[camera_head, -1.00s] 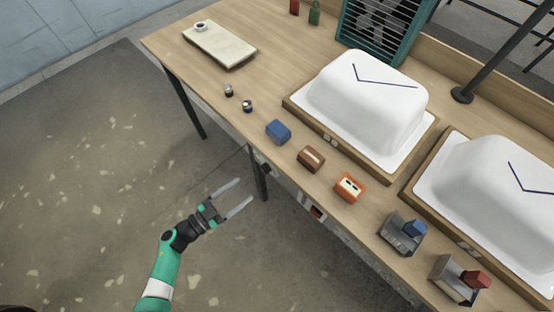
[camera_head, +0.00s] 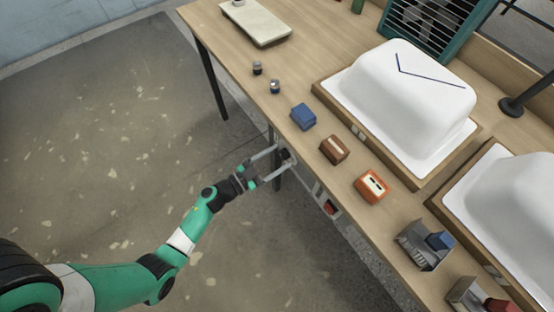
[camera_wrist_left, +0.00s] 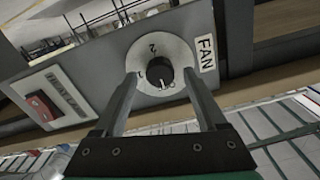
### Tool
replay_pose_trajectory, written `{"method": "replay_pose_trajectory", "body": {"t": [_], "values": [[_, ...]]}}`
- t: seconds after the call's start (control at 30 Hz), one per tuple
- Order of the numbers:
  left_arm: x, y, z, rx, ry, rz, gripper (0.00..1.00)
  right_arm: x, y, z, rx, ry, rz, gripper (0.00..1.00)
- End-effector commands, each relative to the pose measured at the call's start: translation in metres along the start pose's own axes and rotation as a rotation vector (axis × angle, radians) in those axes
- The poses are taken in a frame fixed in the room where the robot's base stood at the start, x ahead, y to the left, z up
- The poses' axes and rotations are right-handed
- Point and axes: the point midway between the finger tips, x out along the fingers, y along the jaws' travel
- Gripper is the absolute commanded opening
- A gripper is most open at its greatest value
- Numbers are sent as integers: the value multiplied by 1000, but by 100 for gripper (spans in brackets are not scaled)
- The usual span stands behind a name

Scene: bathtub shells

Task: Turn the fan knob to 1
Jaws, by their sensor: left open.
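The fan knob (camera_wrist_left: 159,72) is a black round knob on a pale round dial plate, beside a label reading FAN (camera_wrist_left: 206,53). A "2" shows on the plate above the knob. The knob's white mark faces downward in the left wrist view; I cannot tell its exact setting. My left gripper (camera_wrist_left: 159,75) is open, with one finger on each side of the knob. In the head view my left gripper (camera_head: 281,156) is at the table's front edge, beside a small dark round part. Contact with the knob cannot be told. My right gripper is not in view.
A red switch (camera_wrist_left: 43,106) sits on the same grey panel, left of the knob. Above, the wooden table (camera_head: 310,60) carries white tub shells (camera_head: 415,90), small blocks and a teal-framed fan (camera_head: 428,25). A table leg (camera_head: 274,165) stands close to the gripper.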

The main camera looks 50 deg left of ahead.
Motion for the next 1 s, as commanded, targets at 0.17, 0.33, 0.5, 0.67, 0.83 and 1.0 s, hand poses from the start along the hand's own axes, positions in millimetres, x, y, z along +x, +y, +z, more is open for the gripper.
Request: {"method": "replay_pose_trajectory", "body": {"t": [0.17,0.33,0.5,0.67,0.83,1.0], "values": [[2,0,0,-1,-1,0,74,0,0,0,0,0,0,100],[2,0,0,-1,0,0,59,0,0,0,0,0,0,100],[2,0,0,-1,0,0,29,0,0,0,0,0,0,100],[2,0,0,-1,0,0,0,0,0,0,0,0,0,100],[2,0,0,1,0,0,0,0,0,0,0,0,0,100],[2,0,-1,22,0,0,0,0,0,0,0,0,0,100]]}}
